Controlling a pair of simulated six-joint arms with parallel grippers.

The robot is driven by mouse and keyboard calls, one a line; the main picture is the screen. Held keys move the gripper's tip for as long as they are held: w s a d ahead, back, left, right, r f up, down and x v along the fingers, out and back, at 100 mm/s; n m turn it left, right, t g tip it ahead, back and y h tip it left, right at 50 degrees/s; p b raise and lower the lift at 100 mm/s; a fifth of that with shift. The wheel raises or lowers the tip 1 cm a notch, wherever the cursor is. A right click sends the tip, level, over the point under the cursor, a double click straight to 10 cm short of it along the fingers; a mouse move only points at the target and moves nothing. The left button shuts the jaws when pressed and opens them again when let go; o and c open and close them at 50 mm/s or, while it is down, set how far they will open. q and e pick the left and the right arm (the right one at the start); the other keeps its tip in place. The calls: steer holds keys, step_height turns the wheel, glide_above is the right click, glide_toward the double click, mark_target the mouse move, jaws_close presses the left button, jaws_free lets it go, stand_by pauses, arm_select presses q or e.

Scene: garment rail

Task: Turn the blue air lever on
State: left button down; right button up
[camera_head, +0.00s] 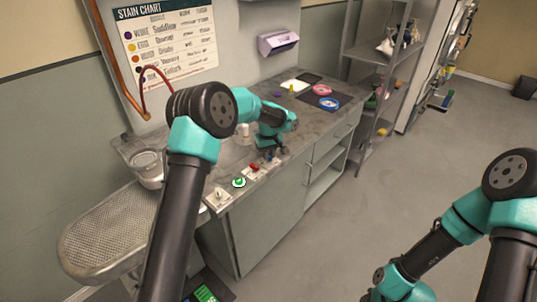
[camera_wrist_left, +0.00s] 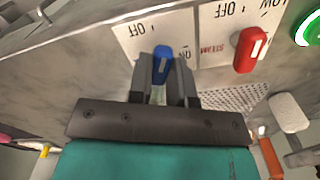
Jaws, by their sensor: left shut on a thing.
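The blue air lever (camera_wrist_left: 162,60) sits on a white label plate (camera_wrist_left: 142,38) with upside-down OFF and ON lettering in the left wrist view. My left gripper (camera_wrist_left: 163,78) is shut on the blue lever, with one finger on each side of it. In the head view my left gripper (camera_head: 277,151) is at the counter's front edge, and it largely covers the lever there. My right arm shows at the lower right of the head view, with its gripper out of frame.
A red lever (camera_wrist_left: 249,50) marked STEAM is close beside the blue one. A green-ringed button (camera_head: 239,183) and another white plate (camera_head: 218,198) are further along the counter edge. A perforated board (camera_head: 105,235) extends at the left. Grey shelves (camera_head: 375,55) stand behind.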

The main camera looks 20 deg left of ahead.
arm_select(q)
steer(key=m, duration=0.6)
steer(key=shift+m, duration=0.3)
steer(key=m, duration=0.6)
steer(key=shift+m, duration=0.3)
steer(key=c, duration=1)
jaws_free()
steer(key=shift+c, duration=0.2)
step_height(320, 180, up, 18)
steer(key=shift+f, duration=0.25)
